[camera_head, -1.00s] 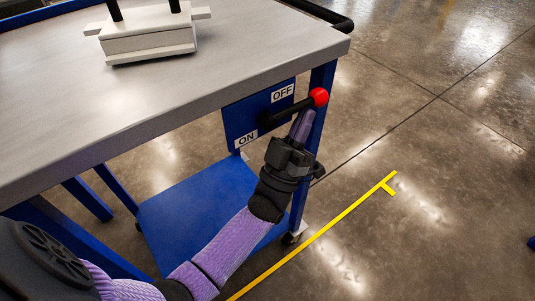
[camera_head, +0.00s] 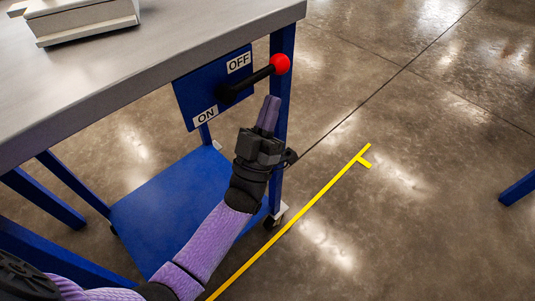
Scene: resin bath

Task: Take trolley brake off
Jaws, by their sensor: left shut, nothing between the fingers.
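The trolley (camera_head: 160,75) has a grey top and a blue frame with a lower blue shelf. A blue brake plate (camera_head: 188,96) under its top edge carries the labels OFF at upper right and ON at lower left. The black brake lever (camera_head: 250,81) with a red ball knob (camera_head: 280,64) points up and right, its knob beside the OFF label. My left gripper (camera_head: 269,103) is shut and empty, its fingertips just below the lever and apart from it. My right gripper is not in view.
A white box (camera_head: 85,20) stands on the trolley top. A caster (camera_head: 275,218) shows under the near right leg. A yellow line (camera_head: 310,222) runs along the floor on the right. A blue leg (camera_head: 518,188) shows at the right edge; the floor between is clear.

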